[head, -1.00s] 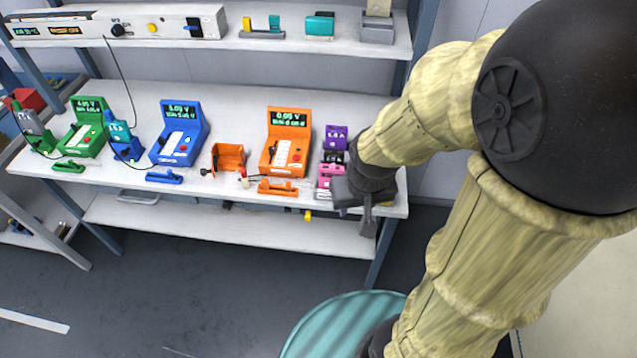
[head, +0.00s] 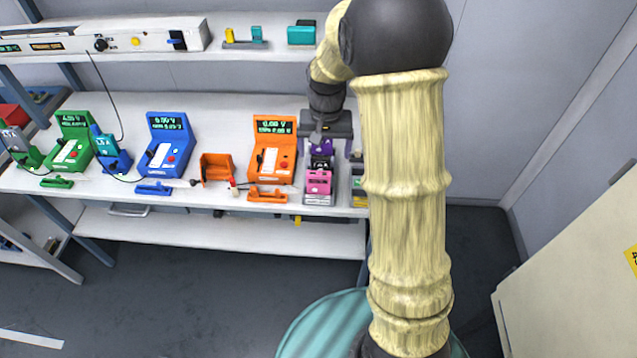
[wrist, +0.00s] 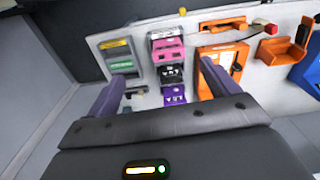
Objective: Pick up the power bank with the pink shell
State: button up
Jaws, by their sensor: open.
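The pink power bank (head: 318,181) sits at the front of a row at the right end of the bench, with a black unit and a purple unit (head: 322,147) behind it. In the wrist view the pink power bank (wrist: 167,52) is at the far end of the row, with the purple unit (wrist: 174,94) nearest me. My gripper (head: 325,145) is over the back of the row. In the wrist view my gripper (wrist: 160,85) is open and empty, its purple fingers on either side of the row. I cannot tell its exact height above the units.
An orange meter (head: 272,150) stands close left of the row, and a grey unit with a green label (wrist: 122,64) lies on the other side. A shelf (head: 270,52) with teal items runs above the bench. Blue and green meters stand farther left.

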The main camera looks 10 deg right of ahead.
aim_at(321, 173)
jog(key=w, duration=0.3)
jog(key=shift+w+f+m, duration=0.2)
jog(key=shift+m, duration=0.1)
jog(key=shift+f, duration=0.15)
notch_tip(321, 173, down, 12)
jog(key=shift+p, duration=1.2)
jog(key=shift+a+f+p, duration=0.2)
jog(key=shift+f+p, duration=0.3)
jog(key=shift+f, duration=0.8)
jog(key=shift+a+f+p, duration=0.15)
jog(key=shift+f+p, duration=0.3)
jog(key=shift+f, duration=0.85)
